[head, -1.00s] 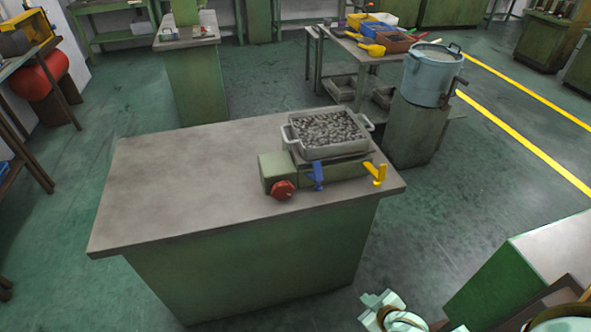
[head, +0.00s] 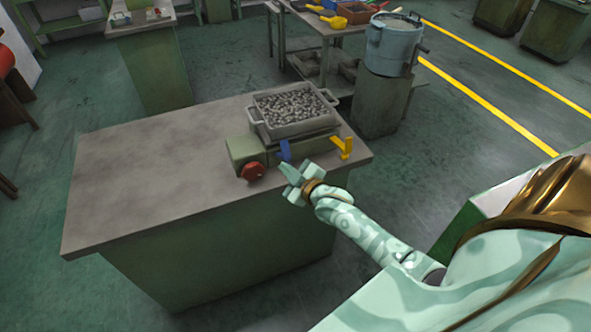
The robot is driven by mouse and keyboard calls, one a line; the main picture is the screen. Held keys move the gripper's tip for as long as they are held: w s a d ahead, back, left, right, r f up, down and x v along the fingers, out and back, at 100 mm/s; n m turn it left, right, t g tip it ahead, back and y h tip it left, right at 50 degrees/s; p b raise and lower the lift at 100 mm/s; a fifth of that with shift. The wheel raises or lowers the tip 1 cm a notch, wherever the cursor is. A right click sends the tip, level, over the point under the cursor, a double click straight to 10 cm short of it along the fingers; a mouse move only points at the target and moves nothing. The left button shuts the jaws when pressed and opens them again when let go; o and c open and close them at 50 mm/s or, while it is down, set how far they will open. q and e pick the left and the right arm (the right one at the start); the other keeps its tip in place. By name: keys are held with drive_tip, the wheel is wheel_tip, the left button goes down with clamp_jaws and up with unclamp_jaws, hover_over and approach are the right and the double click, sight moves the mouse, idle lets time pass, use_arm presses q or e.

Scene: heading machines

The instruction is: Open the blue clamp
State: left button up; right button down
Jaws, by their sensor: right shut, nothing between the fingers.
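The blue clamp (head: 285,149) is a small upright lever on the front of the green machine block (head: 242,150), between a red knob (head: 253,171) and a yellow clamp (head: 342,148). Its lower part is close to or partly behind my right gripper. My right gripper (head: 284,173) is pale green, shut and empty, just in front of and below the blue clamp. I cannot tell whether it touches the clamp. My left gripper is not in view.
A grey tray (head: 292,131) full of small metal pieces sits on the machine. The workbench top (head: 150,175) is bare to the left. A blue pot (head: 394,45) stands on a green pedestal behind right. A green cabinet (head: 456,229) stands at the right.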

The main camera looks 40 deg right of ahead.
drive_tip(key=shift+w+f, duration=0.15)
drive_tip(key=shift+w, duration=0.5)
drive_tip(key=f+t+b, duration=0.1)
drive_tip(key=b, duration=0.2)
drive_tip(key=f+t+b, duration=0.1)
drive_tip(key=f+b, duration=0.1)
drive_tip(key=b, duration=0.1)
drive_tip(key=f+t+b, duration=0.1)
drive_tip(key=b, duration=0.2)
drive_tip(key=shift+s+f+n+t, duration=0.2)
drive_tip(key=shift+s+n+t, duration=0.1)
drive_tip(key=shift+s+n, duration=0.1)
